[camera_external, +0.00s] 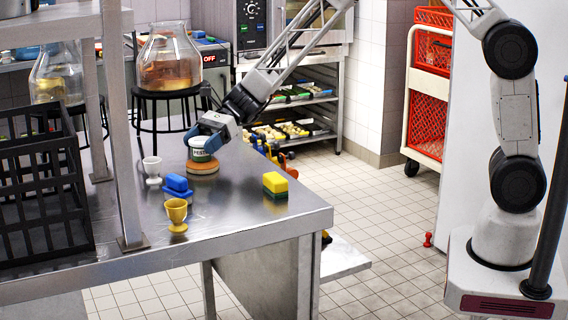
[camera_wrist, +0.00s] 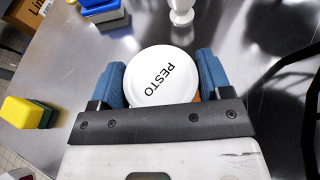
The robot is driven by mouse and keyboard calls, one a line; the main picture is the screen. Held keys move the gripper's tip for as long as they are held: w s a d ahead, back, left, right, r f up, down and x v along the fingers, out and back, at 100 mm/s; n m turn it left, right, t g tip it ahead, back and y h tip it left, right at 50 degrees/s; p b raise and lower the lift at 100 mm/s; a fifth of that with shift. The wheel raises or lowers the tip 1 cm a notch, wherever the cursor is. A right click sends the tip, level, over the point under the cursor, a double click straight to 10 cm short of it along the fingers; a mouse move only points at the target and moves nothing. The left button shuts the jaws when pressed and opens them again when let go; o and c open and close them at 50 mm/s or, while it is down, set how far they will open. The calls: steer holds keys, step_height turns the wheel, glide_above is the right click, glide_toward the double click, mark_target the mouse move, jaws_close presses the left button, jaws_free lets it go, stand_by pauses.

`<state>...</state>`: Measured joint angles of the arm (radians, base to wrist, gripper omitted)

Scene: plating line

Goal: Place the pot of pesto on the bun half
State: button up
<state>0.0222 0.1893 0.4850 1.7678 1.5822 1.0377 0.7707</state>
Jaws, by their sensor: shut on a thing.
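The pot of pesto (camera_external: 203,153) is a small white tub with a lettered lid; in the wrist view its white lid (camera_wrist: 160,72) reads PESTO. My gripper (camera_external: 205,138) is shut on the pot, with one blue finger on each side of it, which also shows in the wrist view (camera_wrist: 162,76). The bun half (camera_external: 202,168) is an orange-brown disc on the metal table, directly under the pot. The pot is upright and touches the bun or hovers just above it; I cannot tell which. In the wrist view only an orange sliver shows beside the pot.
On the table (camera_external: 240,215) stand a white egg cup (camera_external: 152,168), a blue butter dish (camera_external: 177,187), a yellow egg cup (camera_external: 177,212) and a yellow-green sponge (camera_external: 275,184). A black crate (camera_external: 42,190) and shelf post (camera_external: 124,130) are at left. The front right is clear.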

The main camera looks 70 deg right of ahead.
steer(key=o, duration=1)
steer(key=shift+c, duration=0.2)
steer(key=shift+r, duration=0.15)
steer(key=v, duration=1.2)
steer(key=shift+r, duration=0.1)
steer(key=s+a+r+n+g+h, duration=0.1)
steer(key=s+r+n+h, duration=0.2)
steer(key=s, duration=0.5)
steer(key=s+a+r+n+g+h, duration=0.1)
steer(key=s+r+n+g, duration=0.1)
steer(key=s+r+n, duration=0.45)
steer(key=s+a+n+g+h, duration=0.1)
steer(key=s+n, duration=0.1)
steer(key=s, duration=0.7)
steer(key=s+d+n+h, duration=0.2)
steer(key=s+n, duration=0.1)
steer(key=s, duration=0.5)
steer(key=s+d+r+n+h, duration=0.1)
steer(key=s+d+n+h, duration=0.1)
steer(key=s, duration=0.6)
steer(key=s+d+r+n+t+h, duration=0.1)
steer(key=s+d+n+h, duration=0.1)
steer(key=s+n, duration=0.4)
steer(key=shift+s+d+h, duration=0.25)
steer(key=shift+s+h, duration=0.65)
steer(key=shift+s, duration=0.1)
